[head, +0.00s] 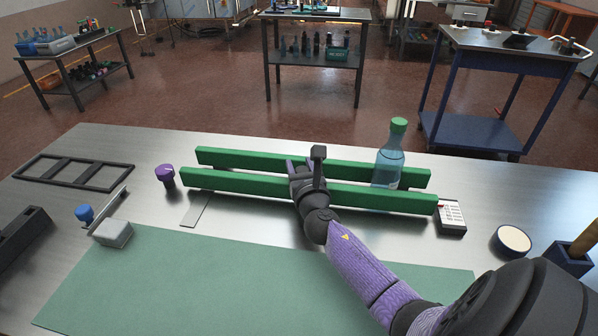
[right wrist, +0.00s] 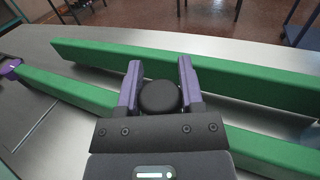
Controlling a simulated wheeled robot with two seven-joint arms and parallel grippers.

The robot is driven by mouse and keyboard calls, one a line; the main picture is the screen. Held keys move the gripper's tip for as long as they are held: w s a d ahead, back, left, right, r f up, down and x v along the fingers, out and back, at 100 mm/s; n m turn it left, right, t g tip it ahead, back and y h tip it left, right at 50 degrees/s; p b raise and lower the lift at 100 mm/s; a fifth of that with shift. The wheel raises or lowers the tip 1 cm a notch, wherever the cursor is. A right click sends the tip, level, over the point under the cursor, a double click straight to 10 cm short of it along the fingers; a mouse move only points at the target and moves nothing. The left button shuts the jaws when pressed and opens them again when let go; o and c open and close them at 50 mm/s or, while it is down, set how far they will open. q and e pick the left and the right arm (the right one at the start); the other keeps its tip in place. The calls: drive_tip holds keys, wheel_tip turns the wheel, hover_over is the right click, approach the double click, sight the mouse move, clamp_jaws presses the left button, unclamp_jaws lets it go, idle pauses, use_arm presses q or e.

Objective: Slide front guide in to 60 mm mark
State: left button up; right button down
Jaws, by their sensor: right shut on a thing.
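The front guide (head: 240,186) is the nearer of two long green rails on the steel table. The back guide (head: 250,160) runs roughly parallel behind it, with a gap between them. My right gripper (head: 305,172) is over the middle of the front guide. In the right wrist view its purple fingers (right wrist: 159,88) are shut on a black round knob (right wrist: 159,98) at the front guide. A clear bottle with a green cap (head: 389,160) stands upright at the rails' right end. I cannot read a 60 mm mark. My left gripper is not in view.
A purple knob (head: 165,174) stands off the rails' left end. A thin grey plate (head: 195,211) lies before the front guide. A white-faced box (head: 452,215) sits at the right end. A green mat (head: 200,280) covers the near table; a black frame (head: 75,172) lies left.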

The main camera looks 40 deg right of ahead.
drive_tip(key=shift+c, duration=1.1)
unclamp_jaws()
drive_tip(key=p+v, duration=0.1)
drive_tip(key=v, duration=0.9)
drive_tip(key=shift+p, duration=0.3)
drive_tip(key=shift+r, duration=0.1)
